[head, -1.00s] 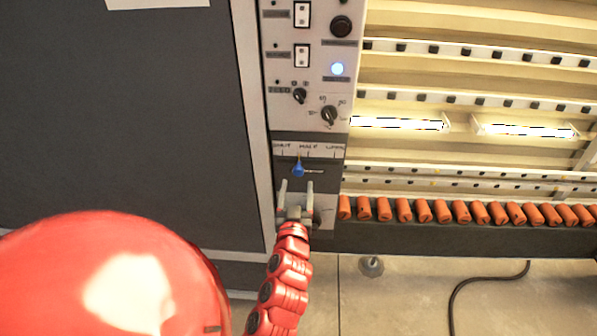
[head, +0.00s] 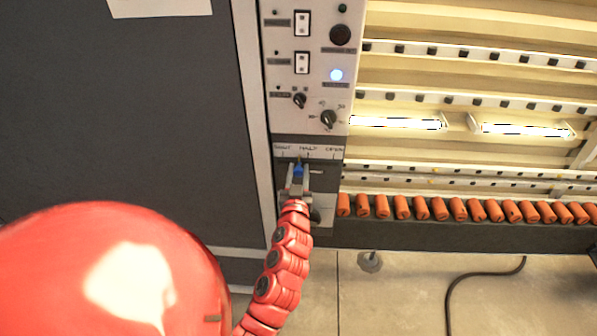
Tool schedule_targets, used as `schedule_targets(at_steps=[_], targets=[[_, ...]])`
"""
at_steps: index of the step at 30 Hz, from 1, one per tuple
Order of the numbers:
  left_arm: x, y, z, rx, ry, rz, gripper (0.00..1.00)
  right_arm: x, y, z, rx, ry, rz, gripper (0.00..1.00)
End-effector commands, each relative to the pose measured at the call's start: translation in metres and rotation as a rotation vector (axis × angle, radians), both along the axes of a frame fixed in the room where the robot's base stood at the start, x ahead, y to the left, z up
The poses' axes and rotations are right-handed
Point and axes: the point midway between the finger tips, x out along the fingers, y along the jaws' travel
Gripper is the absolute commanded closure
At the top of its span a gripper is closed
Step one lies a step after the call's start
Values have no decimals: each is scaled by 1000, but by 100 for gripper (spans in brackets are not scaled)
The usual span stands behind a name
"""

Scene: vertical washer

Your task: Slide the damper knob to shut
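The knob stands between the shut and half marks, nearer half. My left gripper (head: 298,175) comes up from below, with one finger on each side of the knob. The fingers look close to the knob, but I cannot tell whether they touch it. My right gripper is not in view.
Above the slider, the control column has black rotary knobs (head: 328,119), white rocker switches (head: 302,62) and a lit blue button (head: 336,75). A dark panel (head: 120,110) fills the left. A row of orange rollers (head: 440,209) runs at right. A black cable (head: 455,285) lies on the floor.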

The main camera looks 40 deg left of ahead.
Motion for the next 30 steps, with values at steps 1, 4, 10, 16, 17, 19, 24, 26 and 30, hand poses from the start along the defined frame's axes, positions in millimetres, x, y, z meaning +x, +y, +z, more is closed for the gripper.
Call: schedule_targets(at_steps=[1, 4, 10, 16, 17, 19, 24, 26, 30], targets=[[0, 0, 0, 0, 0, 0, 77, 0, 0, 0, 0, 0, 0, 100], [0, 0, 0, 0, 0, 0, 95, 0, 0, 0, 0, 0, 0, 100], [0, 0, 0, 0, 0, 0, 100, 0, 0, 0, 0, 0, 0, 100], [0, 0, 0, 0, 0, -1, 100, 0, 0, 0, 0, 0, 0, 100], [0, 0, 0, 0, 0, -1, 100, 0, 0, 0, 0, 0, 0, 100], [0, 0, 0, 0, 0, -1, 100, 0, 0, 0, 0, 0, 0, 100], [0, 0, 0, 0, 0, -1, 100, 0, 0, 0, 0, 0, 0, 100], [0, 0, 0, 0, 0, -1, 100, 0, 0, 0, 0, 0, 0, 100], [0, 0, 0, 0, 0, 0, 100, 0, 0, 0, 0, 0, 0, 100]])
